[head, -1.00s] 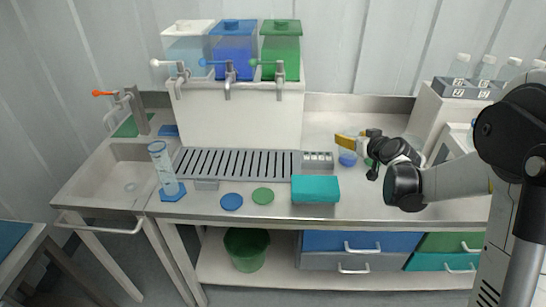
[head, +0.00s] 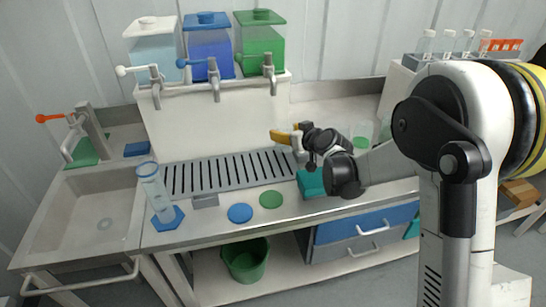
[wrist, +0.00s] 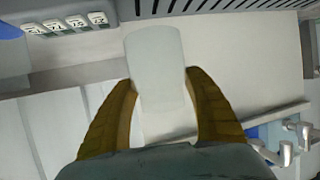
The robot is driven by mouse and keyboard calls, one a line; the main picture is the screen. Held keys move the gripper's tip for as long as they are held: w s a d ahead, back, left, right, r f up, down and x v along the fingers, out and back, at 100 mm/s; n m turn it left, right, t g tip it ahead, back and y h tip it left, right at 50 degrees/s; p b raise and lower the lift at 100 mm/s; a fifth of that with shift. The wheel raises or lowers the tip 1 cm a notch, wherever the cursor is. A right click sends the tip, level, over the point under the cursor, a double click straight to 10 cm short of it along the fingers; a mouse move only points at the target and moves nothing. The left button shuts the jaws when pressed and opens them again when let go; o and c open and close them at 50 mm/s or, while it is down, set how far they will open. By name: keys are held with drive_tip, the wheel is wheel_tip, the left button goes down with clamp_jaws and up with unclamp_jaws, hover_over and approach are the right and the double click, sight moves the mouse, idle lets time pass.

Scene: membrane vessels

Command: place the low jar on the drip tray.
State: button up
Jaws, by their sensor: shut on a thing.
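My gripper (head: 284,136) has yellow fingers and is above the right end of the drip tray. In the wrist view my gripper (wrist: 163,115) is shut on a pale, translucent piece, which I take to be the low jar (wrist: 155,65). The drip tray (head: 207,194), grey with dark slots, lies on the counter below the dispensers. Its slotted top (wrist: 225,6) also crosses the top of the wrist view. The jar appears held apart from the tray.
A teal box (head: 311,184) stands right of the tray. Blue (head: 240,213) and green (head: 271,199) discs lie in front of it. A tall tube (head: 152,185) stands at its left. Dispenser taps (head: 215,85) hang above. A green jar (head: 362,130) stands behind my arm.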

drive_tip(key=a+f+b, duration=0.1)
drive_tip(key=f, duration=0.1)
drive_tip(key=s+a+f+b, duration=0.1)
drive_tip(key=f, duration=0.1)
drive_tip(key=a+f+b, duration=0.1)
drive_tip(key=a+f, duration=0.1)
drive_tip(key=shift+s+f, duration=0.2)
drive_tip(key=shift+f, duration=0.2)
drive_tip(key=shift+r, duration=0.15)
drive_tip(key=o, duration=0.7)
drive_tip(key=shift+f+b, duration=0.25)
drive_tip(key=shift+b, duration=0.1)
drive_tip(key=o, duration=0.5)
drive_tip(key=shift+c, duration=0.2)
drive_tip(key=shift+r, duration=0.1)
drive_tip(key=shift+r, duration=0.1)
